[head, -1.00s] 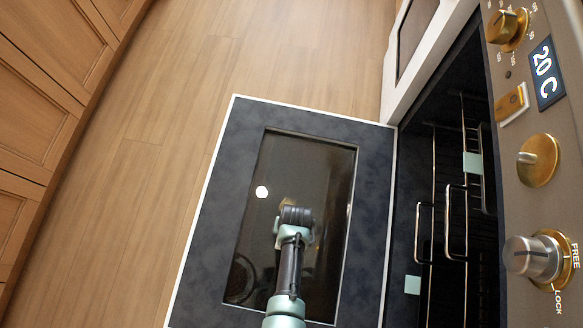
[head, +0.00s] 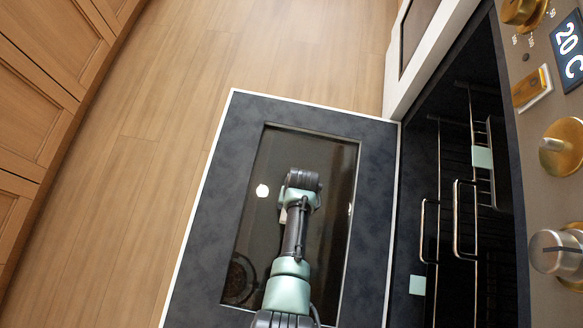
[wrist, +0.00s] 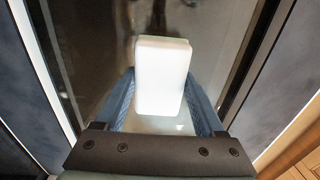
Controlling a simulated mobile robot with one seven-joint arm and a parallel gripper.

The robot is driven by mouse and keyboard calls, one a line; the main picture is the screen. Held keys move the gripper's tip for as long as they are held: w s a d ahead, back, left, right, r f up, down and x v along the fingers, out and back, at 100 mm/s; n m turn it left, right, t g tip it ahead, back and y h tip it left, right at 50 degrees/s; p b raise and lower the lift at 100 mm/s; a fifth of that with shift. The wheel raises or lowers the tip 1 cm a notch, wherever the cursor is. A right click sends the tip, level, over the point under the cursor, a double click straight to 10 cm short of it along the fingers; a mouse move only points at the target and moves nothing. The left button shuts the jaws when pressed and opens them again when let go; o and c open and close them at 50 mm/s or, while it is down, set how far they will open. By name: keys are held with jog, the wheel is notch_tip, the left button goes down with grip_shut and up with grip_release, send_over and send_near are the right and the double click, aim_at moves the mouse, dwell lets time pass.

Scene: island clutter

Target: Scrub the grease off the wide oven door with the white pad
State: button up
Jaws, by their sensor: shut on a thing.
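The wide oven door (head: 365,215) is folded down open, with a dark glass panel (head: 325,155) in a grey frame. My gripper (wrist: 160,88) is shut on the white pad (wrist: 162,72), which sits upright between the two blue fingers in the wrist view. The pad is over the door's glass (wrist: 215,25); I cannot tell whether it touches. In the head view my arm covers the gripper and most of the pad. Brownish smears or reflections show on the glass left of the pad in the wrist view; I cannot tell which they are.
The oven cavity with wire racks (head: 430,225) and pale green tabs stands open right of the door. The control panel (head: 540,110) with brass knobs is at far right. Wooden cabinets (head: 40,110) line the left. The wooden floor (head: 190,100) between is clear.

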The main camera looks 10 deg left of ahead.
jog(key=shift+w+b, duration=0.95)
jog(key=shift+w, duration=0.85)
jog(key=shift+r, duration=0.1)
jog(key=r+p, duration=0.4)
jog(key=p, duration=0.1)
jog(key=r+p, duration=0.2)
jog(key=r, duration=0.1)
jog(key=shift+d, duration=0.3)
